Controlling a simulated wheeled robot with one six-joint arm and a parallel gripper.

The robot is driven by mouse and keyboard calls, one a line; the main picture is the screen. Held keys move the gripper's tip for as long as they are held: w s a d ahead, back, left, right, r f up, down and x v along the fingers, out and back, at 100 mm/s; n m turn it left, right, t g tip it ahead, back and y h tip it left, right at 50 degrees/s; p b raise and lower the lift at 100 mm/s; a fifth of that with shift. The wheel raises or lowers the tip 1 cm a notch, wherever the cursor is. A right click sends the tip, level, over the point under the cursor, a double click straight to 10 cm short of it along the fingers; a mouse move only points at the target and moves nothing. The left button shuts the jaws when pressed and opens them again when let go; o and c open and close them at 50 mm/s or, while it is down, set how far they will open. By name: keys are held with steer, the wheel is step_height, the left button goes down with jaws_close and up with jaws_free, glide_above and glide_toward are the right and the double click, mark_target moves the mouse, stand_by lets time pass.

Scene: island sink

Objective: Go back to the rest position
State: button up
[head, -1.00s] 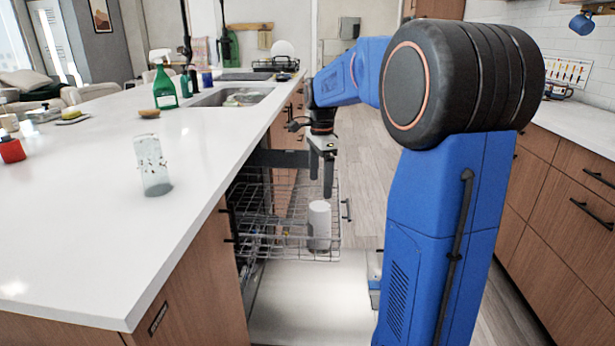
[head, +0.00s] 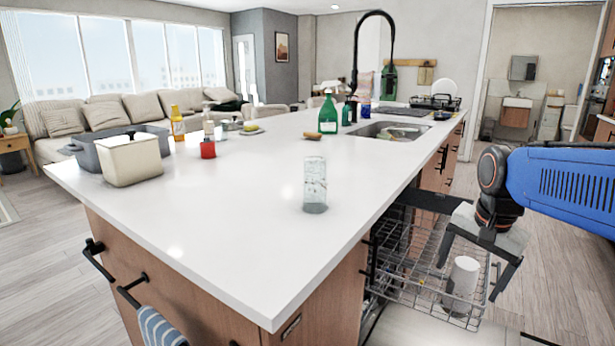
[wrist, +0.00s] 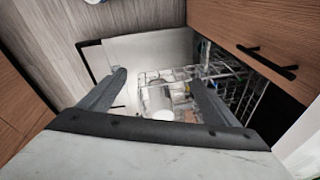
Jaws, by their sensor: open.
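My gripper (head: 468,272) is at the right of the head view, above the pulled-out dishwasher rack (head: 420,285). Its two fingers are spread apart with nothing between them. In the wrist view, my gripper (wrist: 158,90) points down at the rack, and its fingers stand open. I cannot tell the exact gap between the fingers and the cup.
A glass (head: 315,186) stands on the white island counter (head: 230,230), whose edge runs beside the rack. A green bottle (head: 328,114), the sink (head: 390,130), a tall black faucet (head: 372,40) and a white container (head: 130,158) are farther back. Floor is free at the right.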

steer(key=s+a+f+n+t, duration=0.1)
steer(key=s+a+f+n, duration=0.1)
steer(key=s+n, duration=0.3)
steer(key=s+a+f+n+t, duration=0.1)
steer(key=s+a+f+n, duration=0.2)
steer(key=s, duration=0.6)
step_height(320, 180, down, 2)
steer(key=shift+n, duration=0.9)
